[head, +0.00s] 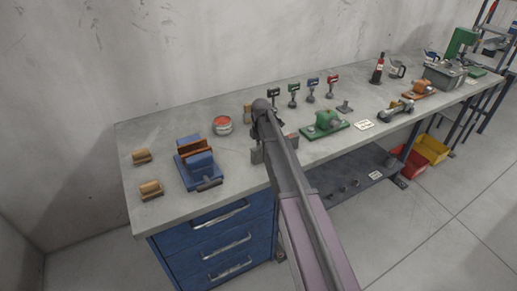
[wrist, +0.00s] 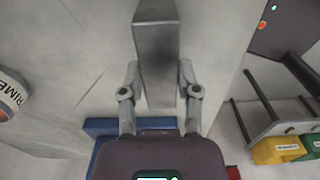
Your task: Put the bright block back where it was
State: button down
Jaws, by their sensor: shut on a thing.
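My gripper (wrist: 160,78) is shut on a grey metal block (wrist: 157,45) in the wrist view. The block is long and smooth, with a lighter top end, and sits between the two fingers. Bare grey bench top shows around it. Whether it touches the bench I cannot tell. In the head view my arm reaches over the front middle of the workbench (head: 150,218), and the arm hides most of the gripper and block.
A blue vise (head: 196,168) and two tan blocks stand left; a tin (head: 222,125) with red contents stands behind. Right of my arm are a green machine (head: 326,123), several small stands and a grey clamp-like tool (head: 397,108). Bare bench lies between vise and arm.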

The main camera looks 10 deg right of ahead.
jog(key=shift+f, duration=0.1)
dwell(0.3)
jog(key=shift+c, duration=1.6)
grip_release()
jog(key=shift+r, duration=0.2)
notch_tip(320, 180, up, 12)
jog(key=p, duration=1.2)
jog(key=shift+s, duration=0.15)
